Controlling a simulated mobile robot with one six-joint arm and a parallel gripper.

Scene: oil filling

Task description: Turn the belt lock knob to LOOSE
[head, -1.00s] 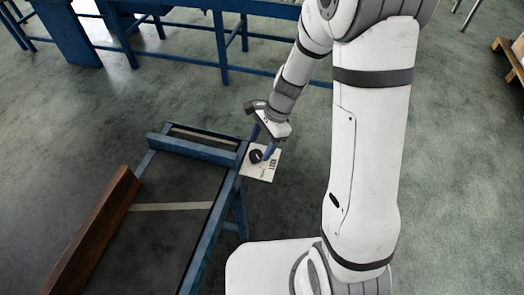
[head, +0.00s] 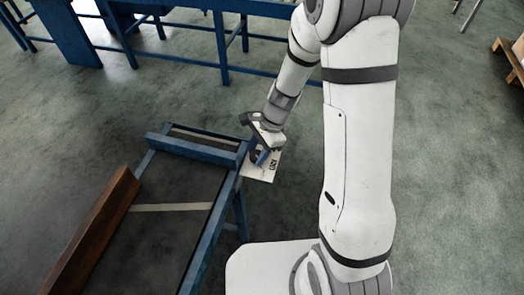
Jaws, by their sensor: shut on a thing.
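The belt lock knob (head: 254,157) is a small dark round knob on a white label plate (head: 262,174) at the right end of the blue frame. Only a sliver of it shows beside my fingers. My gripper (head: 260,156) is over the plate from above, with its blue fingers at the knob, shut on it. The plate carries dark lettering, partly covered by my gripper and too small to read. Which way the knob points cannot be seen.
The blue frame (head: 205,250) holds a dark belt bed with a pale crossbar (head: 172,207). A brown wooden beam (head: 97,228) lies along its left side. A blue bench (head: 222,50) stands at the back. A wooden pallet (head: 515,58) is at the far right. The grey floor is mostly free.

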